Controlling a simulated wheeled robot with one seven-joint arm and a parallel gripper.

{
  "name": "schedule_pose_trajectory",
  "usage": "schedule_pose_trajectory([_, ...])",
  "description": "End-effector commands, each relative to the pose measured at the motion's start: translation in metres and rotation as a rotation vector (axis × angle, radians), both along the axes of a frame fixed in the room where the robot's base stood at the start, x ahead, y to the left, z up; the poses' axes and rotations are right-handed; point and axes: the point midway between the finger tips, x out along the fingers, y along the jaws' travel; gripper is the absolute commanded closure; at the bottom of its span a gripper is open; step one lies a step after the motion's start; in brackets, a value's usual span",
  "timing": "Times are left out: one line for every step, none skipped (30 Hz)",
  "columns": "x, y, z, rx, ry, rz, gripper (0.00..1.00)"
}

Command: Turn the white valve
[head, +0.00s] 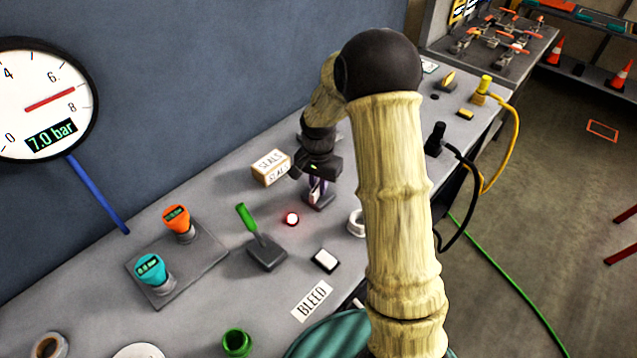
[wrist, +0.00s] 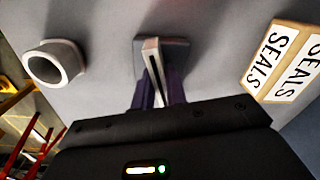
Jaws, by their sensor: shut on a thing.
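The white valve's lever handle, with a dark stripe along it, stands out from a grey square base in the wrist view (wrist: 152,58). My gripper (wrist: 157,98) has its purple fingers on either side of the handle, shut on it. In the head view my gripper (head: 317,188) points down at the bench just right of the seals box; the valve is mostly hidden there by the fingers. The handle runs roughly up and down in the wrist view.
The seals box (head: 271,168) stands close on the left of my gripper. A white ring (head: 357,222), a red-lit button (head: 291,219) and a green lever (head: 247,218) are nearby. The wall gauge (head: 42,98) reads 7.0 bar. Black (head: 435,140) and yellow (head: 485,88) plugs are farther right.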

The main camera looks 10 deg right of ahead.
Motion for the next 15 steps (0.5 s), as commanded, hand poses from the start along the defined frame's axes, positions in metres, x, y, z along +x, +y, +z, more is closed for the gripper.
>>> schedule_pose_trajectory([-0.0002,-0.0005,0.0014,0.0,0.001,0.04,1.0])
schedule_pose_trajectory([-0.0002,-0.0006,0.0014,0.0,0.001,0.068,1.0])
schedule_pose_trajectory([-0.0003,-0.0005,0.0014,0.0,0.001,0.105,1.0])
schedule_pose_trajectory([-0.0002,-0.0004,0.0013,0.0,0.001,0.134,1.0])
schedule_pose_trajectory([-0.0002,-0.0004,0.0013,0.0,0.001,0.163,1.0])
schedule_pose_trajectory([-0.0002,-0.0005,0.0013,0.0,0.001,0.201,1.0])
schedule_pose_trajectory([-0.0002,-0.0005,0.0013,-0.001,0.001,0.23,1.0])
schedule_pose_trajectory([-0.0001,-0.0006,0.0013,-0.001,0.001,0.258,1.0])
schedule_pose_trajectory([-0.0001,-0.0006,0.0013,0.0,0.0,0.296,1.0])
schedule_pose_trajectory([-0.0001,-0.0007,0.0014,0.0,0.0,0.324,1.0])
schedule_pose_trajectory([-0.0001,-0.0007,0.0014,0.0,0.0,0.352,1.0])
schedule_pose_trajectory([-0.0001,-0.0009,0.0015,0.0,0.0,0.39,1.0])
schedule_pose_trajectory([-0.0001,-0.0009,0.0015,0.0,0.0,0.418,1.0])
schedule_pose_trajectory([-0.0001,-0.0011,0.0015,-0.001,0.001,0.446,1.0])
schedule_pose_trajectory([-0.0002,-0.0012,0.0015,0.0,0.002,0.484,1.0])
